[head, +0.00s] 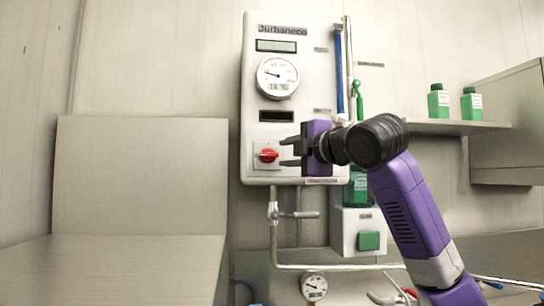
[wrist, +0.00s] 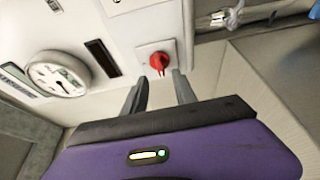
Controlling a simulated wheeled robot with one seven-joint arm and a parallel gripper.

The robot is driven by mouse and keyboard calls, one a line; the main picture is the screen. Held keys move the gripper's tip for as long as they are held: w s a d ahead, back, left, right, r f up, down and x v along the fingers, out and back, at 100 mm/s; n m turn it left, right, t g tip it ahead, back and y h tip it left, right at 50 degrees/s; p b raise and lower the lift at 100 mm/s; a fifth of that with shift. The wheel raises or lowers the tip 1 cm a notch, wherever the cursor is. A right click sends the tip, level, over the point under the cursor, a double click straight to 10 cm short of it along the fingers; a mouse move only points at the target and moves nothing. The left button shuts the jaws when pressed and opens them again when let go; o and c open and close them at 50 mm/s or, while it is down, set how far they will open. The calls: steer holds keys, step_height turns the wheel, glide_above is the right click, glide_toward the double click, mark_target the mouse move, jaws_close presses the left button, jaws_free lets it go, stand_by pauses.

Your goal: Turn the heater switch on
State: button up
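The heater switch (head: 267,155) is a red rotary knob on a pale square plate, low on the left of the white wall panel (head: 262,108). In the wrist view the red knob (wrist: 158,62) shows just beyond the fingertips, its handle slanted. My gripper (head: 284,153) is open and empty, to the right of the knob, its fingers pointing left towards it. In the wrist view my gripper (wrist: 161,80) has its two dark fingers apart, with a gap between them and nothing held. I cannot tell the exact distance to the knob; no contact shows.
A round gauge (head: 278,77) and small displays sit above the switch. Pipes with a grey lever valve (head: 292,215) run below the panel. Green bottles (head: 439,101) stand on a shelf (head: 455,127) at the right. A bare surface (head: 113,270) lies at the lower left.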

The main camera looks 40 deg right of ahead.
mark_target(271, 155)
steer(key=p+x, duration=0.2)
steer(key=x, duration=0.5)
steer(key=shift+w, duration=0.35)
jaws_close()
